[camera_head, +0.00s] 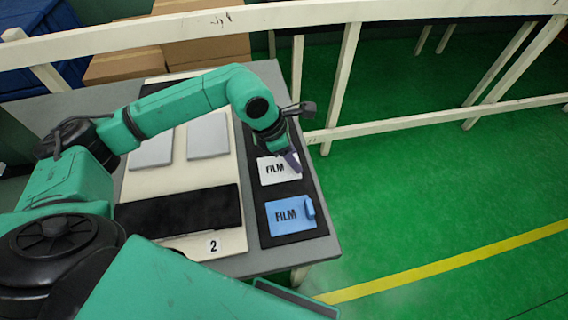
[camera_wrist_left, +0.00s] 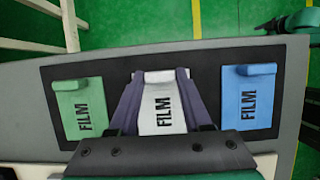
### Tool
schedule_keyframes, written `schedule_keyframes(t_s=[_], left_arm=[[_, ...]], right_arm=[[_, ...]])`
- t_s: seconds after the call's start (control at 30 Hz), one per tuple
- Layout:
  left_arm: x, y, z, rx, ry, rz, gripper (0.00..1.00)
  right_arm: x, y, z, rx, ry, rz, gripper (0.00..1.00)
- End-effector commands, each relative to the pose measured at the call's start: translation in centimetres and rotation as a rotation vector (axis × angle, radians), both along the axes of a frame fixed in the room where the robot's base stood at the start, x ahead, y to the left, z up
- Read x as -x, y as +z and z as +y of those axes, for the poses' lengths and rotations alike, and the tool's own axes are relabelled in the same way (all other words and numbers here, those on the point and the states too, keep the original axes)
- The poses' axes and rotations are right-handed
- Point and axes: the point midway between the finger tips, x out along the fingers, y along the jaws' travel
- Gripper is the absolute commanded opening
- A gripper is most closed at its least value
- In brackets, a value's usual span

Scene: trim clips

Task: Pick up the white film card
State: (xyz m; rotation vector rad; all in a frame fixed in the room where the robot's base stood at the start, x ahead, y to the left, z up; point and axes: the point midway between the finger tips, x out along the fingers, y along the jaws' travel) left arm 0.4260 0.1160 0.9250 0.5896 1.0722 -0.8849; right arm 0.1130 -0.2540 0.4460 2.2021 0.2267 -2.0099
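The white film card (camera_head: 279,170) lies on a black mat between a green and a blue card. In the left wrist view the white card (camera_wrist_left: 163,112) shows its FILM lettering and a raised white tab at its far end. My left gripper (camera_head: 294,160) is low over this card. In the left wrist view its purple-grey fingers (camera_wrist_left: 160,76) stand open, one on each side of the tab. I cannot tell whether they touch it. A green and dark part at the top right of that view may be my right arm; its gripper's state does not show.
The blue film card (camera_head: 290,215) and the green film card (camera_wrist_left: 82,108) flank the white one on the black mat (camera_head: 304,238). A cream board with grey plates (camera_head: 208,136) lies beside the mat. A pale wooden railing (camera_head: 420,118) runs past the grey table.

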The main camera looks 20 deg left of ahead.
Motion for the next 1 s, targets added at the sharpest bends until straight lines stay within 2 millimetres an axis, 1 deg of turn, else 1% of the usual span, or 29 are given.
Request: schedule_keyframes(t_s=[0.03,0.1,0.37,0.47,0.57,0.67,0.77,0.8,0.9,1.0], left_arm=[[0.0,0.0,0.0,0.0,0.0,-0.001,0.24],[0.0,0.0,0.0,0.0,0.0,-0.001,0.0],[0.0,0.2,0.0,0.0,0.0,-0.001,0.0],[-0.1,0.7,0.0,0.002,0.001,-0.003,0.0],[-0.1,2.0,0.0,0.001,-0.001,-0.005,0.0],[-0.2,4.3,0.0,0.001,0.0,-0.007,0.0],[-0.2,7.9,-0.1,0.003,-0.001,-0.01,0.0],[-0.2,9.4,-0.1,0.002,-0.001,-0.011,0.0],[-0.1,13.3,-0.1,0.003,-0.001,-0.009,0.0],[-0.1,16.5,-0.1,0.002,-0.001,-0.007,0.0]], right_arm=[[0.0,0.0,0.0,0.0,0.0,-0.001,0.5],[0.0,0.0,-0.1,0.001,0.0,-0.001,0.5],[-0.1,0.0,-0.5,0.007,0.001,-0.002,0.5],[-0.1,-0.1,-0.6,0.008,0.001,-0.002,0.5],[-0.1,-0.5,-0.7,0.009,0.001,-0.002,0.5],[-0.1,-1.0,-0.7,0.009,0.001,-0.002,0.5],[-0.1,-1.6,-0.7,0.009,0.0,-0.002,0.5],[-0.1,-1.8,-0.7,0.009,0.0,-0.002,0.5],[-0.1,-2.1,-0.7,0.009,0.0,-0.002,0.5],[-0.1,-2.2,-0.7,0.009,0.0,-0.002,0.5]])
